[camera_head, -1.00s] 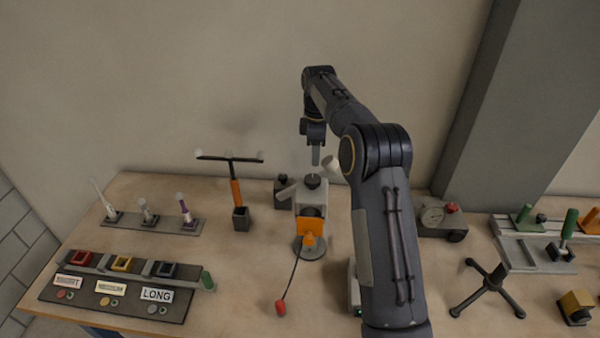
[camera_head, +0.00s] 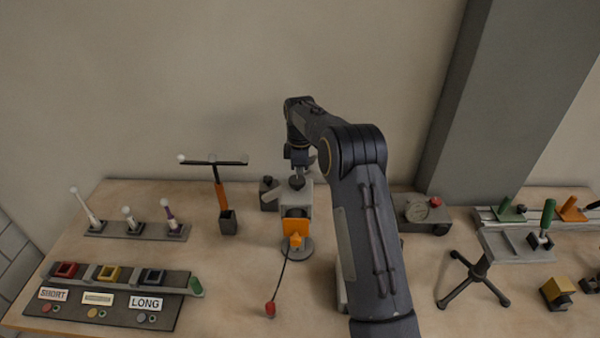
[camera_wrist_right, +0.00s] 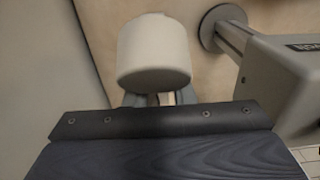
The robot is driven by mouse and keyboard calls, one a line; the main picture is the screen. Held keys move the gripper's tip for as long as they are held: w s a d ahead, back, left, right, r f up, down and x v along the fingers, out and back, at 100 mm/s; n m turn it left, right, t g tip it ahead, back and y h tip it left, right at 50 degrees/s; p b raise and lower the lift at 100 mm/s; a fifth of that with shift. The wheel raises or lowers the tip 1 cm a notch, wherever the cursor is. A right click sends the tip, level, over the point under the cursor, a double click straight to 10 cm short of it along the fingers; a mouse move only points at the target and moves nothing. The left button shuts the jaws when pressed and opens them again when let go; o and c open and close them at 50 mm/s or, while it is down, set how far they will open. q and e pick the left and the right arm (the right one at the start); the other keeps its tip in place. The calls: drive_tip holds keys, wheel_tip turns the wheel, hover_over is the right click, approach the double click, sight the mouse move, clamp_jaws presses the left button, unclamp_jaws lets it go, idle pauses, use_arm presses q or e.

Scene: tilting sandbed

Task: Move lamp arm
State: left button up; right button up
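A white cylinder (camera_wrist_right: 153,50), which looks like a lamp head, fills the upper middle of the right wrist view, right in front of my right gripper (camera_wrist_right: 160,98). It covers most of the fingers, so I cannot tell whether they are open or shut. In the head view my right gripper (camera_head: 298,180) points down over a grey unit with an orange front (camera_head: 297,227). The lamp arm itself is not clearly seen; my right arm hides part of this area. My left gripper is out of view.
A T-shaped stand (camera_head: 221,195) is left of the grey unit. A red-tipped cable (camera_head: 270,309) lies in front. A gauge box (camera_head: 425,212) and a black tripod base (camera_head: 474,280) are on the right. A labelled SHORT/LONG panel (camera_head: 112,316) is front left.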

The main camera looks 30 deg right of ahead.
clamp_jaws()
drive_tip(key=shift+f, duration=0.1)
drive_tip(key=s+d+f+t+y+b, duration=0.2)
drive_tip(key=f+y+b, duration=0.4)
drive_tip(key=b, duration=0.6)
drive_tip(key=shift+d+f+t, duration=0.9)
drive_tip(key=shift+f, duration=0.15)
drive_tip(key=shift+s, duration=0.1)
drive_tip(key=shift+o, duration=2)
unclamp_jaws()
